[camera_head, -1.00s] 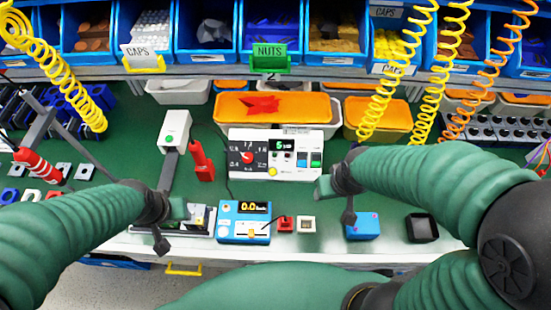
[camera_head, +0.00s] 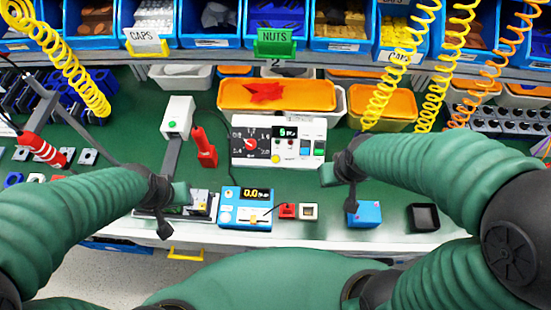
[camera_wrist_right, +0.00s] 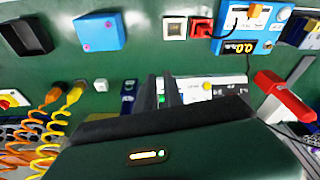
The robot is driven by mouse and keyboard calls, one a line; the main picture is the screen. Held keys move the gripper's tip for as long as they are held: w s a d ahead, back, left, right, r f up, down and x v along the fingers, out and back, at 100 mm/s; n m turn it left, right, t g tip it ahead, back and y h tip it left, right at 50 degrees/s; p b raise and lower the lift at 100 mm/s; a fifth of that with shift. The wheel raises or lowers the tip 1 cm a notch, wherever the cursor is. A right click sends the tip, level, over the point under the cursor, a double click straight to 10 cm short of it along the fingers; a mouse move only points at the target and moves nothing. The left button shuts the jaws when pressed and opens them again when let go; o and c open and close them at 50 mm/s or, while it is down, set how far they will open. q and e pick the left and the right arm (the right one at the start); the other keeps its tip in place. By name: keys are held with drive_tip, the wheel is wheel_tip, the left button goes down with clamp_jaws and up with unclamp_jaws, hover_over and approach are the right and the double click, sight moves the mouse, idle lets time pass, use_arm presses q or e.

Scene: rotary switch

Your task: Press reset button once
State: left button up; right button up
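The white control panel (camera_head: 278,141) stands mid-table with a red rotary knob, a small display, and yellow, green and blue buttons; the button labels are too small to read. It also shows in the right wrist view (camera_wrist_right: 200,90), partly hidden behind my fingers. My right gripper (camera_head: 328,176) is just right of the panel's lower right corner and apart from its buttons. In the right wrist view its two dark fingers (camera_wrist_right: 162,90) are close together with a narrow gap; nothing is seen held. My left gripper (camera_head: 180,194) hangs over the front left, its fingers unclear.
A blue meter (camera_head: 245,208), a red block (camera_head: 287,211), a white square switch (camera_head: 309,211), a blue box (camera_head: 365,214) and a black tray (camera_head: 423,217) line the front edge. A red-handled tool (camera_head: 204,148) lies left of the panel. Coiled yellow cables (camera_head: 385,90) hang at right.

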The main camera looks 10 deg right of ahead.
clamp_jaws()
idle(1.2)
